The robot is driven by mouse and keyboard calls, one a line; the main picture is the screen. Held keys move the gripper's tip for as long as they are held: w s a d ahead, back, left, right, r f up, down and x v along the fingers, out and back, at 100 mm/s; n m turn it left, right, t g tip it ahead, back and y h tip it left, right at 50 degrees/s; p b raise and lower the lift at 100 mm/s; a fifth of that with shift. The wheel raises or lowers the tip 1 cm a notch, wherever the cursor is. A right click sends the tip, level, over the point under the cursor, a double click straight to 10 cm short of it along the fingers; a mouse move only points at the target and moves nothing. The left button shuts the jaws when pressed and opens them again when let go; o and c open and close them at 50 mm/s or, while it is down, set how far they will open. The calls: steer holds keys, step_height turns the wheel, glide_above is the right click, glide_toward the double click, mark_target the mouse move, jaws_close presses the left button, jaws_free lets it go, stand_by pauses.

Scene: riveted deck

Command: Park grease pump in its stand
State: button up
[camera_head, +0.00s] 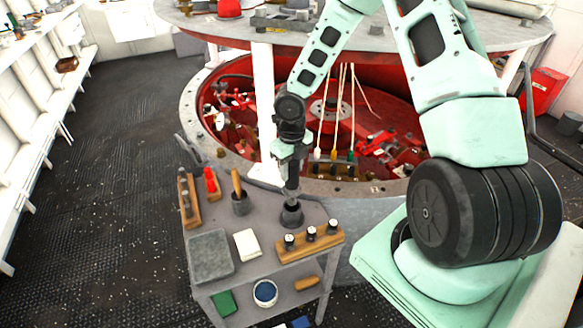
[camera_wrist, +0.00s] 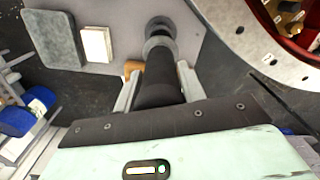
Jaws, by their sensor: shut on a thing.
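The grease pump is a dark upright cylinder (camera_head: 292,184), seen from above along its length in the wrist view (camera_wrist: 160,78). My gripper (camera_head: 291,158) is shut on its upper part; both pale fingers (camera_wrist: 158,90) flank it in the wrist view. The stand is a dark round cup (camera_head: 291,216) on the right part of the grey workbench; it shows as a grey ring (camera_wrist: 160,45) in the wrist view. The pump's lower end lines up with the cup and meets its top in the picture. I cannot tell how deep it sits.
A cup with a wooden-handled tool (camera_head: 240,203), a white pad (camera_head: 247,244) and a grey pad (camera_head: 210,257) lie to the left. The round red machinery pit (camera_head: 372,105) is behind the bench.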

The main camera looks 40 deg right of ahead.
mark_target(292, 186)
stand_by(0.5)
steer(key=shift+f+b, duration=2.25)
steer(key=shift+f, duration=1.4)
steer(key=o, duration=1.1)
step_height(292, 186, up, 17)
steer(key=shift+r, duration=0.2)
